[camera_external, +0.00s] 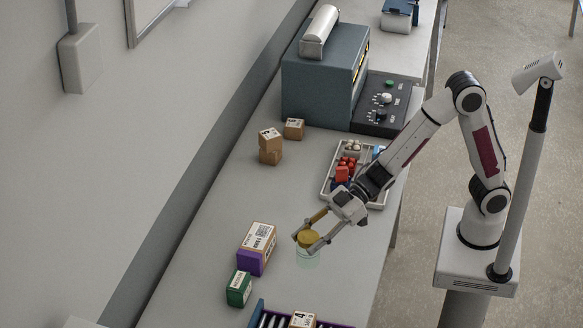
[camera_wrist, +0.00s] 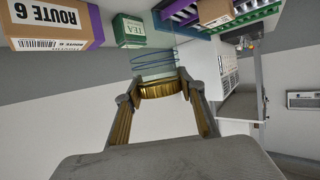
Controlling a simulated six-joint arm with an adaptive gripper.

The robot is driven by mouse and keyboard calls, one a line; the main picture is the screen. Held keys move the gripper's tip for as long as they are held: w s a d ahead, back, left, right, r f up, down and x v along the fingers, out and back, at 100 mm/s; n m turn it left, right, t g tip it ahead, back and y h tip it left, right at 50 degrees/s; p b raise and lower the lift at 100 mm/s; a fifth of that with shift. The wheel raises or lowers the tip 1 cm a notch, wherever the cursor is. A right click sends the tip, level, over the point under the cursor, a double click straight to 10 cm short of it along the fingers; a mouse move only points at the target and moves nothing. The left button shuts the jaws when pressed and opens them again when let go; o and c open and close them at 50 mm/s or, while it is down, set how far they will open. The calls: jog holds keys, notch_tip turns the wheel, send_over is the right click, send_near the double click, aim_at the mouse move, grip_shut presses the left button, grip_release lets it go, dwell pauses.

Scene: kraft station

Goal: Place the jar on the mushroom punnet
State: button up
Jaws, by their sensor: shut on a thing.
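The jar is clear glass with a gold lid (camera_external: 308,238); its pale body (camera_external: 307,258) shows below the lid. My gripper (camera_external: 304,244) is shut around the lid, one finger on each side. In the wrist view the lid (camera_wrist: 160,89) sits between my fingertips and the see-through body (camera_wrist: 156,62) lies beyond it. The jar looks upright; I cannot tell whether its base touches the table. The likely mushroom punnet (camera_external: 352,147), with small whitish pieces, is at the far end of a light tray, apart from my gripper.
The light tray (camera_external: 324,194) also holds red items (camera_external: 343,171) and blue ones. A purple-and-brown box (camera_external: 257,248) and green tea box (camera_external: 239,288) stand left of the jar. Bare table lies between jar and cartons (camera_external: 270,146).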

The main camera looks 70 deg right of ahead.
jog(key=w+d+r+m+t+h, duration=0.15)
jog(key=w+d, duration=0.25)
jog(key=d, duration=0.8)
jog(key=w+d+r+m+t+h, duration=0.1)
jog(key=w+d+m+h, duration=0.2)
jog(key=d, duration=0.8)
jog(key=w+d+r+m+t+h, duration=0.15)
jog(key=w+d, duration=0.25)
jog(key=d, duration=0.8)
jog(key=s+d+m+h, duration=0.2)
jog(key=s+d, duration=0.3)
jog(key=d, duration=0.9)
jog(key=s+d+r+m+t+h, duration=0.1)
jog(key=s+d+m+h, duration=0.2)
jog(key=d, duration=1.1)
jog(key=s, duration=0.2)
jog(key=shift+s+d+r+h, duration=0.2)
jog(key=shift+s+d+h, duration=0.1)
jog(key=shift+s, duration=0.1)
jog(key=shift+f, duration=0.15)
jog(key=shift+f, duration=3)
